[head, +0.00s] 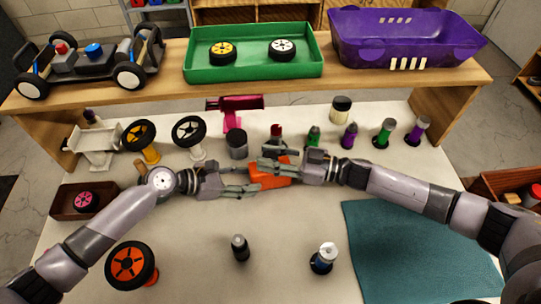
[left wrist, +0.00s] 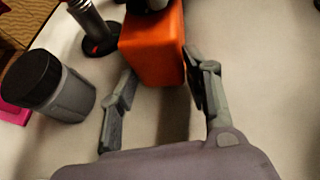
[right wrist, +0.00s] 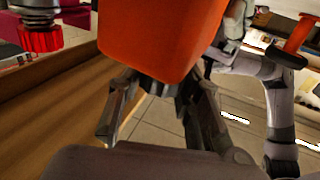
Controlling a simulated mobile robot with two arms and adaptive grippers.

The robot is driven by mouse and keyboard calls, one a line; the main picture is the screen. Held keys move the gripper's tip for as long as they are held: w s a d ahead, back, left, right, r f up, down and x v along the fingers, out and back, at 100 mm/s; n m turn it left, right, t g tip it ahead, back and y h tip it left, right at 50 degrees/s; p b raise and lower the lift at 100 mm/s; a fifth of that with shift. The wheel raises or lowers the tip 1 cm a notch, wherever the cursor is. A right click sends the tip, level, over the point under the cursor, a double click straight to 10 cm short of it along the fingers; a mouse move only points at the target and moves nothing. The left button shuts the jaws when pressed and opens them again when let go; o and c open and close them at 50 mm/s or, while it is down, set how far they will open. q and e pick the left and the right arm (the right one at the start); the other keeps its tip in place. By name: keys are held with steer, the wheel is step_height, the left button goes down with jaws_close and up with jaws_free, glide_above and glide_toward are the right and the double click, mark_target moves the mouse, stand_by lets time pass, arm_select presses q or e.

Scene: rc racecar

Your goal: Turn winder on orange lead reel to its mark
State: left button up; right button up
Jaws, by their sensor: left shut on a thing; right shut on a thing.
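The orange lead reel (head: 268,181) is held above the middle of the white table, between my two grippers. My left gripper (head: 250,181) reaches it from the left and is shut on its near end; in the left wrist view the fingers straddle the orange body (left wrist: 152,50). My right gripper (head: 272,168) comes from the right and is shut on the reel, whose orange body (right wrist: 160,38) fills the upper middle of the right wrist view. The winder and its mark cannot be made out; fingers and the body hide them.
Behind stand a grey jar (head: 236,144), a pink tool (head: 235,103) and several capped bottles. An orange wheel (head: 130,265), a dark bottle (head: 240,247) and a white-topped bottle (head: 323,258) stand in front. A teal mat (head: 415,250) lies at right, clear. The wooden shelf (head: 350,78) runs behind.

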steer(key=m+t+h, duration=0.1)
steer(key=m+t, duration=0.1)
steer(key=t, duration=0.1)
steer(key=shift+s+a+m+t+h, duration=0.2)
steer(key=shift+m+t+h, duration=0.1)
steer(key=shift+h, duration=0.1)
steer(key=m+t+h, duration=0.3)
steer(key=t, duration=0.1)
steer(key=shift+a+r, duration=0.1)
steer(key=shift+r, duration=0.05)
steer(key=shift+m+t+h, duration=0.4)
steer(key=shift+h, duration=0.1)
steer(key=shift+w+d+h, duration=0.1)
steer(key=shift+d+h, duration=0.15)
steer(key=shift+h, duration=0.05)
steer(key=o, duration=1.2)
steer(key=v, duration=0.7)
steer(key=shift+d, duration=0.15)
